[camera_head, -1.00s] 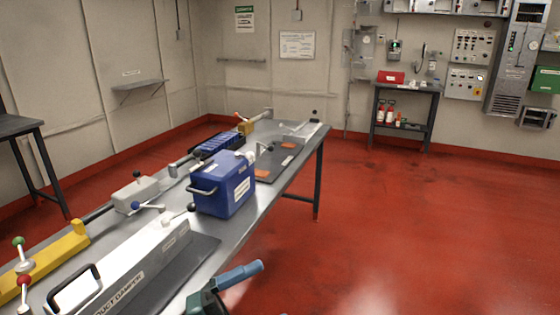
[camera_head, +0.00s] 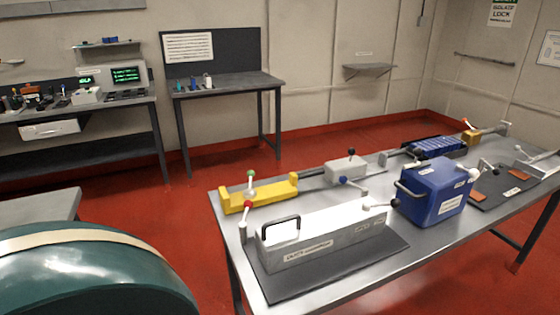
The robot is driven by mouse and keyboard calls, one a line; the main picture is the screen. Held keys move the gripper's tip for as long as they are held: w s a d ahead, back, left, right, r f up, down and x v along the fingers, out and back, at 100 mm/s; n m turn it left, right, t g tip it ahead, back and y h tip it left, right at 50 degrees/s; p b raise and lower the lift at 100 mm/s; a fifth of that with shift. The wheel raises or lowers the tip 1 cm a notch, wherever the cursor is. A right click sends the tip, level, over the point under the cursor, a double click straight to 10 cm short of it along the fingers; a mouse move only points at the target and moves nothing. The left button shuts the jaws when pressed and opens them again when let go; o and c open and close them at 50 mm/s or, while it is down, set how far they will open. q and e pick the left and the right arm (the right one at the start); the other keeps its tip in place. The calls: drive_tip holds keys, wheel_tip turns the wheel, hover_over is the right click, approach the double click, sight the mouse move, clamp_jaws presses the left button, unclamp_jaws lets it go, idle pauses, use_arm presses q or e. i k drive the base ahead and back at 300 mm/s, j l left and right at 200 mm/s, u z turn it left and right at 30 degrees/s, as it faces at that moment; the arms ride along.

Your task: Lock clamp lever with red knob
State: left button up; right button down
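A red knob (camera_head: 246,205) tops a short lever at the near left corner of the steel table, left of the grey-white box marked as a duct damper (camera_head: 320,240). The lever stands roughly upright. Its lower end is small, and I cannot tell whether its clamp is locked. A lever with a green knob (camera_head: 251,174) and a white ball stands behind it at the yellow bracket (camera_head: 262,194). Another small reddish-orange knob (camera_head: 466,122) shows at the table's far end, by an orange-yellow block. Neither of my grippers is in view.
A blue case (camera_head: 432,195) stands on the table (camera_head: 390,252), right of the damper box. A large rounded teal object with a cream band (camera_head: 90,265) fills the lower left. A workbench (camera_head: 230,84) stands behind. Red floor is clear between the table and back benches.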

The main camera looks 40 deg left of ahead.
sight(247, 204)
drive_tip(key=u, duration=1.65)
drive_tip(key=i+z, duration=0.65)
